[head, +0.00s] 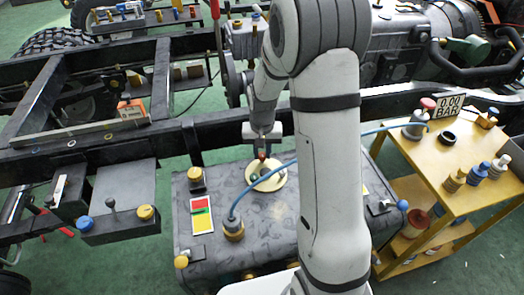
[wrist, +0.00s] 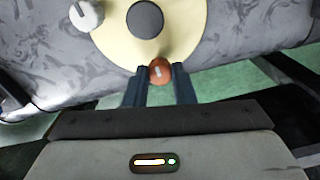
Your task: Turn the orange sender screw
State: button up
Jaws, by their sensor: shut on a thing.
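The orange sender screw (wrist: 160,71) sits at the near edge of a cream round plate (wrist: 180,45) in the wrist view, with a light slot mark on its top. My gripper (wrist: 160,80) is shut on the screw, its two dark fingers on either side of it. In the head view my gripper (head: 263,150) points down at the cream plate (head: 275,181) on the grey tank (head: 270,225). The screw shows there as a small red-orange spot (head: 262,156), partly hidden by the gripper.
A dark round cap (wrist: 145,19) and a light knob (wrist: 86,15) stand by the screw. A blue hose (head: 330,138) runs from a brass fitting (head: 234,228) towards the yellow cart (head: 480,210) with a 0.00 BAR display (head: 450,105). Black chassis rails (head: 55,100) lie behind the tank.

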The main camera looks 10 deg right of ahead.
grip_shut()
jog(key=shift+n, duration=0.4)
jog(key=n+p, duration=0.1)
jog(key=n, duration=0.7)
jog(key=n+p, duration=0.1)
jog(key=n, duration=0.8)
jog(key=shift+n, duration=0.3)
